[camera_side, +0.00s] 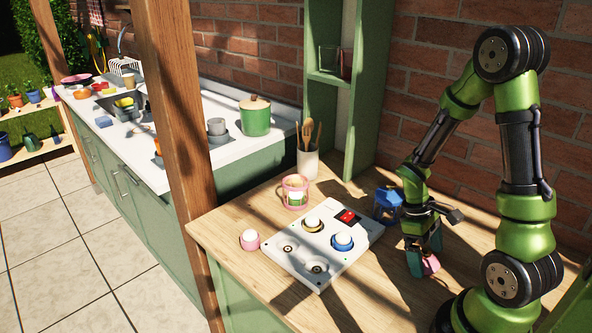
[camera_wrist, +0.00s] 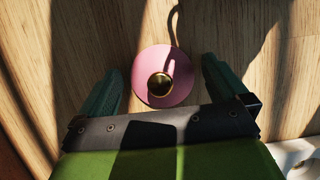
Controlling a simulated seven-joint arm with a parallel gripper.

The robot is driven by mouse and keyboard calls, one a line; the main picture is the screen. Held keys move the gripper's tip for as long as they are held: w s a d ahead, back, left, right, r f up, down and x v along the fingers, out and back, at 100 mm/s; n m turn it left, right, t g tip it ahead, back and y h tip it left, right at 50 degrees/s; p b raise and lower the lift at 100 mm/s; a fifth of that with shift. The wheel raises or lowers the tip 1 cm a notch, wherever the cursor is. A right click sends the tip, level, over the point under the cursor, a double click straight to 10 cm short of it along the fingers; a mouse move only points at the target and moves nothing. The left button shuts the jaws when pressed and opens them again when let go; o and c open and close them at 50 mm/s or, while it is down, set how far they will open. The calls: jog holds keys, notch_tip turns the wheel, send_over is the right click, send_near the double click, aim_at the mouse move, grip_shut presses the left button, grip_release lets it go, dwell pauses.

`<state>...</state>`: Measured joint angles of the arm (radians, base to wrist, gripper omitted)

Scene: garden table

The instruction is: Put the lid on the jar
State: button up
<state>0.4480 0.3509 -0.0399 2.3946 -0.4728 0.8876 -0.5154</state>
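The pink round lid (camera_side: 430,266) with a gold knob lies on the wooden counter near my arm; it also shows in the wrist view (camera_wrist: 150,95). My gripper (camera_side: 425,255) is low over it. In the wrist view its two green fingers (camera_wrist: 161,88) stand apart on either side of the lid, with gaps between fingers and lid. The likely jar is a pink-rimmed glass container (camera_side: 295,193) near the back of the counter, with something white and green in or behind it. I see no lid on it.
A white panel (camera_side: 290,250) with round wells, a red display and egg-like white tops lies between lid and jar. A pink cup (camera_side: 249,240) stands left of it. A blue object (camera_side: 387,201) is close behind my gripper. A utensil pot (camera_side: 308,161) stands behind the jar.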

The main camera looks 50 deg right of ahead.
jog(key=v, duration=1.2)
jog(key=w+a+r+m+t+y, duration=0.2)
jog(key=a+r+m+t, duration=0.2)
jog(key=a+r+t, duration=0.7)
jog(key=a+r, duration=0.1)
jog(key=a, duration=0.4)
jog(key=shift+r+t, duration=0.3)
jog(key=shift+w, duration=0.1)
